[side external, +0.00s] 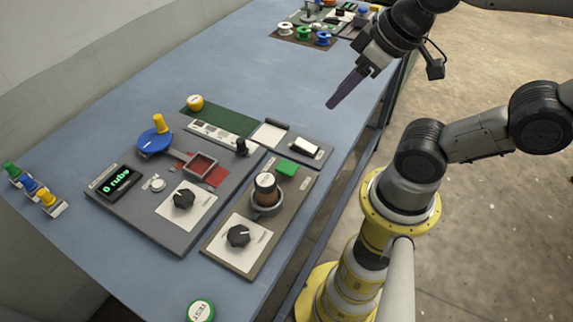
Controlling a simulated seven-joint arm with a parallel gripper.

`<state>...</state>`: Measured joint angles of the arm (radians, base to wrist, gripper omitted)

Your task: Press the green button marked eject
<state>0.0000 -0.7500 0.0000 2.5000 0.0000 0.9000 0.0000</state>
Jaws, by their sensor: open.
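My gripper (334,103) hangs at the upper middle, above the table's right edge. It points down and left, is empty, and touches nothing. Its fingers overlap in this view, so the gap is hard to see. A small green block (287,167) sits at the back end of the brown panel (222,246); no marking on it is readable. A round green button with a pale top (200,310) stands at the table's front edge; its lettering looks like "TEST". I cannot read "eject" on either. The gripper is apart from both, with the green block closer.
A grey panel (118,212) carries a blue disc with a yellow knob (155,139), a green display (117,181) and a black dial (184,199). Colored spools (303,34) are at the back. The blue table's middle is clear.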

